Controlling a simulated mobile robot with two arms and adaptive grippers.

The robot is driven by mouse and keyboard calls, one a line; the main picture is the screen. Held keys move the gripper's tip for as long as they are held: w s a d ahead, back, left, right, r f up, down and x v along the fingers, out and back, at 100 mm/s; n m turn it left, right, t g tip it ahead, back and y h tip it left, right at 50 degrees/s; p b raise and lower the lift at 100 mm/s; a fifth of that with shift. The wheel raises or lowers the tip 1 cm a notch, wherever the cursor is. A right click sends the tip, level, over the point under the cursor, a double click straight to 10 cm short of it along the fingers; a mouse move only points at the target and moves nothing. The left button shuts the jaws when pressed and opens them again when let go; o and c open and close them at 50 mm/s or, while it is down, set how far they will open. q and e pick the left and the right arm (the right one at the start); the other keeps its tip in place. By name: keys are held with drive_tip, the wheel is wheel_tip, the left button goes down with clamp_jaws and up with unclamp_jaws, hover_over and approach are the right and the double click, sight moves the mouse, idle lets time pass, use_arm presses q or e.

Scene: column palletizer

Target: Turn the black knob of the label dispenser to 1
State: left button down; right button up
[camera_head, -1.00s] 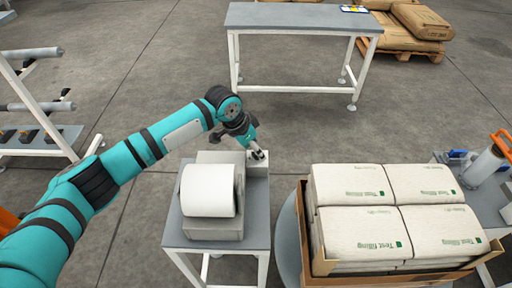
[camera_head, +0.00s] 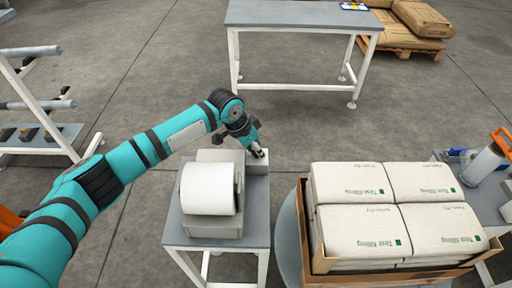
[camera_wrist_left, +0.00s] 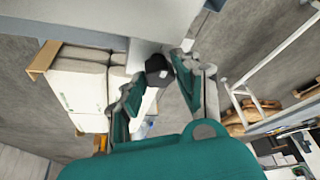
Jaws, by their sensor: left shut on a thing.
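The label dispenser (camera_head: 226,229) is a grey unit with a large white label roll (camera_head: 207,188), standing on a small grey table. Its black knob (camera_wrist_left: 157,66) shows in the left wrist view, between my finger pads at the edge of the pale housing. My left gripper (camera_head: 259,153) is at the dispenser's back right end; it also shows in the left wrist view (camera_wrist_left: 157,80), shut on the knob. In the head view the fingers hide the knob. The number it points to cannot be read. My right gripper is not in view.
A carton of white sacks (camera_head: 330,262) stands close to the right of the dispenser's table (camera_head: 181,232). A rack (camera_head: 45,140) stands at the left. The floor between them is clear.

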use_arm(q)
drive_tip(key=shift+m, duration=0.3)
drive_tip(key=m+g+b, duration=0.1)
drive_tip(key=m, duration=0.1)
drive_tip(key=shift+w+f+m+h, duration=0.1)
drive_tip(key=shift+m+h, duration=0.3)
drive_tip(key=m+g+b, duration=0.2)
drive_tip(key=m+b, duration=0.1)
drive_tip(key=m, duration=0.1)
drive_tip(key=shift+m+b, duration=0.3)
drive_tip(key=shift+b, duration=0.1)
drive_tip(key=m+g+b, duration=0.1)
drive_tip(key=m+b, duration=0.2)
drive_tip(key=m+g+y+b, duration=0.1)
drive_tip(key=m+b, duration=0.3)
drive_tip(key=shift+w+d+f+g, duration=0.1)
drive_tip(key=shift+w+f+g, duration=0.05)
drive_tip(key=shift+g, duration=0.15)
drive_tip(key=shift+r+m+g+y+b, duration=0.2)
drive_tip(key=shift+m+g+y+b, duration=0.15)
drive_tip(key=shift+m+b, duration=1.05)
drive_tip(key=c, duration=1)
unclamp_jaws()
drive_tip(key=shift+o, duration=0.2)
